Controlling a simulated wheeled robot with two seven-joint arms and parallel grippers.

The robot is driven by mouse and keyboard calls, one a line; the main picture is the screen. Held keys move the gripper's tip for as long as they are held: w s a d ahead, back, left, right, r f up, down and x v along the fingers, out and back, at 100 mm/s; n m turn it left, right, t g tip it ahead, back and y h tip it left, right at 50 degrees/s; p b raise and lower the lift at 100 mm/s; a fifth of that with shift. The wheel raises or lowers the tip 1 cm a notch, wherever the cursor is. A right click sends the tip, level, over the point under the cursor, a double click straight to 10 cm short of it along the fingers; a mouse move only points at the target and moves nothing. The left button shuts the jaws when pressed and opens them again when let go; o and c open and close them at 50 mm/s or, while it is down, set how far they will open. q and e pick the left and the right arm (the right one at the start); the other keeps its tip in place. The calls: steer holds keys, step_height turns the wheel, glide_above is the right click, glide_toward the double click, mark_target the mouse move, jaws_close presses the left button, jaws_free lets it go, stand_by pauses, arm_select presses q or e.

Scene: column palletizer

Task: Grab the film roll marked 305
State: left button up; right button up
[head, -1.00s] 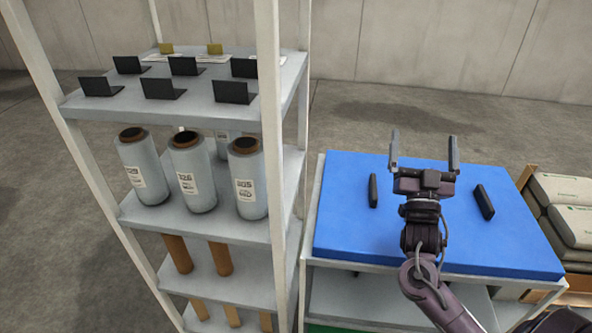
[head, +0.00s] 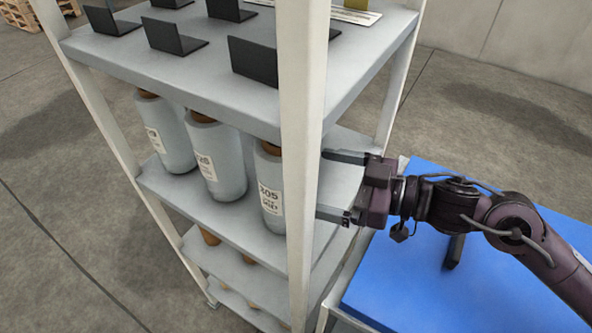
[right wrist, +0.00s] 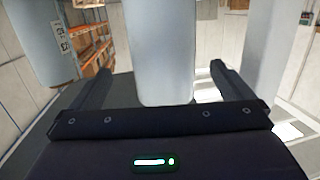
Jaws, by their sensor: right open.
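The film roll marked 305 (head: 268,195) stands upright on the rack's middle shelf, at the right end of the front row. It is a grey-wrapped cylinder with a white label; the rack post covers its right edge. My right gripper (head: 331,187) is open and empty, to the right of this roll, pointing left at shelf height beside the post. In the right wrist view a pale roll (right wrist: 160,55) stands ahead, between the lines of the two open fingers (right wrist: 158,88); no label shows on it there. My left gripper is not in view.
Two more rolls (head: 218,165) (head: 165,140) stand left of it. The white post (head: 304,130) is close to my right gripper. The upper shelf (head: 215,75) holds black angled pieces above the rolls. A blue-topped table (head: 400,285) stands at right.

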steer(key=f+p+x, duration=0.1)
steer(key=p+x, duration=0.1)
steer(key=x, duration=0.6)
steer(key=shift+s+g, duration=0.2)
steer(key=shift+g, duration=0.2)
steer(key=shift+c, duration=1.1)
steer(key=c, duration=1.5)
steer(key=shift+r, duration=0.15)
steer(key=shift+c, duration=0.3)
